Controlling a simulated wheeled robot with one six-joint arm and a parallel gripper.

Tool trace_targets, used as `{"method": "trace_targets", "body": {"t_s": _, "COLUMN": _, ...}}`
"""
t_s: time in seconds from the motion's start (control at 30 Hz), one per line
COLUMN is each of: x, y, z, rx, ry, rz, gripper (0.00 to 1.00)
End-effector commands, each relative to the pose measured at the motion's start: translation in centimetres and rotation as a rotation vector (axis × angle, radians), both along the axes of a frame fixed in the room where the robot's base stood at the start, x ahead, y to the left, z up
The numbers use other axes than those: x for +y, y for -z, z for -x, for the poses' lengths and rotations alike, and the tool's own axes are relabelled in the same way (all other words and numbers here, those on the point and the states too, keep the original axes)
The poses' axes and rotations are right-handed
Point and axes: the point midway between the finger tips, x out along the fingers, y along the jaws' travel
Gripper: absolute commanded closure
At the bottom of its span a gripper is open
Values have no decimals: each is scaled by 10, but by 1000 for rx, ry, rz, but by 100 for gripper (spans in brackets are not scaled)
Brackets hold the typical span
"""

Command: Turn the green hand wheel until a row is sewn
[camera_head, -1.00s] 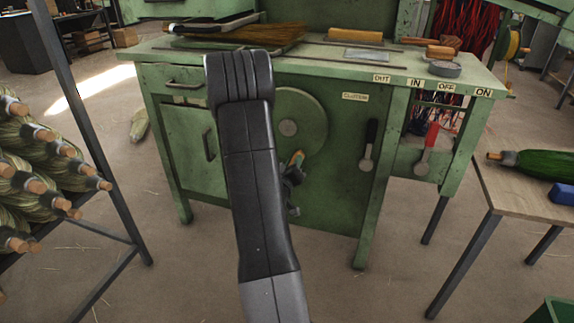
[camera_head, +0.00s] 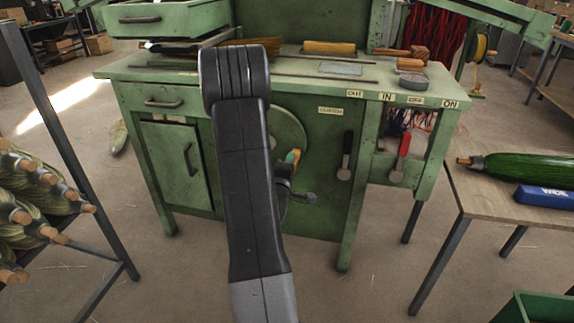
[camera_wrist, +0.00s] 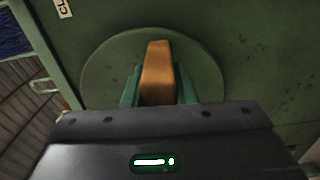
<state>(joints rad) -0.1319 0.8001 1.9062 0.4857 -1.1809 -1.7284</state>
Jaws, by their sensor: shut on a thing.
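The green hand wheel (camera_head: 291,124) is a round disc on the front of the green machine, partly hidden behind my arm in the head view. It fills the middle of the wrist view (camera_wrist: 110,75). Its orange-brown wooden handle (camera_wrist: 157,72) stands out from the disc. My gripper (camera_wrist: 159,92) is shut on this handle, with a green finger on each side of it. In the head view my gripper (camera_head: 289,172) is at the wheel's lower right, and the handle's tip (camera_head: 293,155) shows there.
Labels sit along the machine's top edge. A rack of bundles (camera_head: 35,205) stands left.

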Motion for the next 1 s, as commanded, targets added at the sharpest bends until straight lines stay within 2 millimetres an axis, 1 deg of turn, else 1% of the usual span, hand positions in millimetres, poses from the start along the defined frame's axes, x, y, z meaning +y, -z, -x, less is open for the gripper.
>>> {"method": "trace_targets", "body": {"t_s": 0.03, "x": -1, "y": -5, "z": 1, "rx": 11, "ry": 1, "rz": 27, "gripper": 100}}
{"method": "trace_targets", "body": {"t_s": 0.1, "x": -1, "y": -8, "z": 1, "rx": 23, "ry": 0, "rz": 63, "gripper": 100}}
{"method": "trace_targets", "body": {"t_s": 0.4, "x": -2, "y": -15, "z": 1, "rx": 53, "ry": -1, "rz": 156, "gripper": 100}}
{"method": "trace_targets", "body": {"t_s": 0.9, "x": -2, "y": -15, "z": 1, "rx": 59, "ry": -1, "rz": 172, "gripper": 100}}
{"method": "trace_targets", "body": {"t_s": 0.93, "x": -2, "y": -15, "z": 1, "rx": 59, "ry": -2, "rz": 172, "gripper": 71}}
{"method": "trace_targets", "body": {"t_s": 0.97, "x": -2, "y": -15, "z": 1, "rx": 58, "ry": -2, "rz": 172, "gripper": 65}}
{"method": "trace_targets", "body": {"t_s": 1.0, "x": -2, "y": -15, "z": 1, "rx": 58, "ry": -1, "rz": 172, "gripper": 57}}
